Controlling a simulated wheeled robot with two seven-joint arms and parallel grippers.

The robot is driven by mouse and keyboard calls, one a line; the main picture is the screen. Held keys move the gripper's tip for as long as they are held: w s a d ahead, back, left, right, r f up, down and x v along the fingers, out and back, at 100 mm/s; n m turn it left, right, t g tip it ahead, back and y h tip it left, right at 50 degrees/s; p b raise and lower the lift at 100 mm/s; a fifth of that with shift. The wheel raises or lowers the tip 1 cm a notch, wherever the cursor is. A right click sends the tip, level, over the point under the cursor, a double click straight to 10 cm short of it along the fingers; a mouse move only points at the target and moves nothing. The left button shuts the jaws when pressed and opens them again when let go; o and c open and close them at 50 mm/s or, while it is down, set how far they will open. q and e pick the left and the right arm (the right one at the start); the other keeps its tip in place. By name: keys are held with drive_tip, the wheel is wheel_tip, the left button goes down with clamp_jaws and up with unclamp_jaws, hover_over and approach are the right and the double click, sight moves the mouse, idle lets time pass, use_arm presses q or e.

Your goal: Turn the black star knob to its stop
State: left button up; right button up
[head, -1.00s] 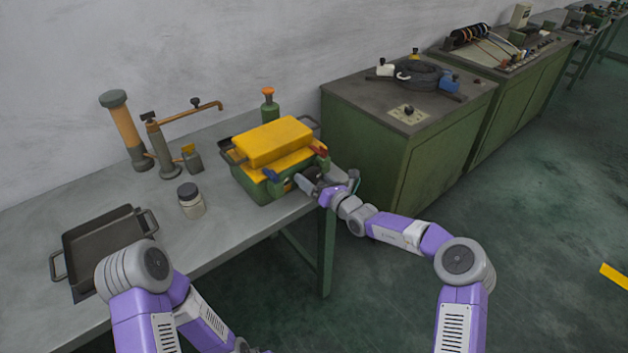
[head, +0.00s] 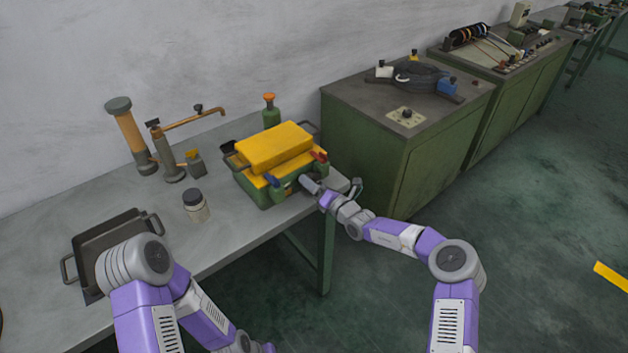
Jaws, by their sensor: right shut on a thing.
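A green box with yellow blocks on top (head: 275,147) stands at the right end of the grey table. My right gripper (head: 306,183) reaches its front right side from the right, below a small red-tipped part (head: 320,156). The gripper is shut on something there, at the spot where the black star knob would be. The knob itself is hidden behind the fingers, so its angle cannot be read. A blue-tipped part (head: 272,180) sits on the box front, left of the gripper. My left arm shows at the lower left, but its gripper is out of view.
On the table (head: 120,190) are a dark tray (head: 118,240), a dark-lidded jar (head: 196,206), an orange-and-grey column (head: 131,135) and a stand with an orange arm (head: 165,150). A green cabinet (head: 440,160) stands behind my right forearm.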

drive_tip(key=o, duration=1)
drive_tip(key=shift+o, duration=0.2)
drive_tip(key=shift+f, duration=0.1)
